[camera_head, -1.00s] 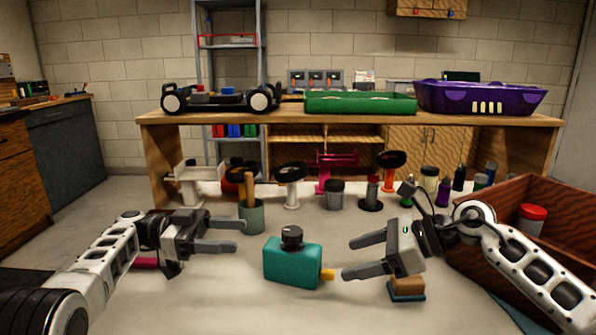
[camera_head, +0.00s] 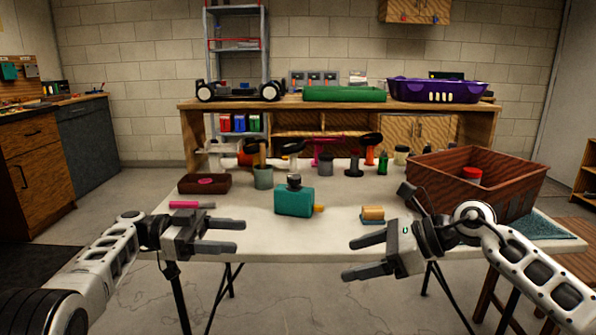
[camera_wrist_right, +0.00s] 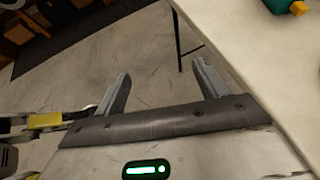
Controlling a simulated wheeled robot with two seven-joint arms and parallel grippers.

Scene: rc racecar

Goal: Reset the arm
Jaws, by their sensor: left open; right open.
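My left gripper (camera_head: 238,236) is open and empty in the head view, in front of the near left edge of the white table (camera_head: 300,237). My right gripper (camera_head: 347,258) is also open and empty, in front of the table's near edge. In the right wrist view its two fingers (camera_wrist_right: 160,82) are spread with only floor between them. The table edge shows at the right of that view. Neither gripper touches anything.
On the table stand a teal bottle (camera_head: 294,201), a wood-topped brush (camera_head: 373,213), a pink-handled tool (camera_head: 190,205), a small brown tray (camera_head: 205,184) and a brown crate (camera_head: 478,179). A wooden bench (camera_head: 330,104) stands behind. Floor is clear before the table.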

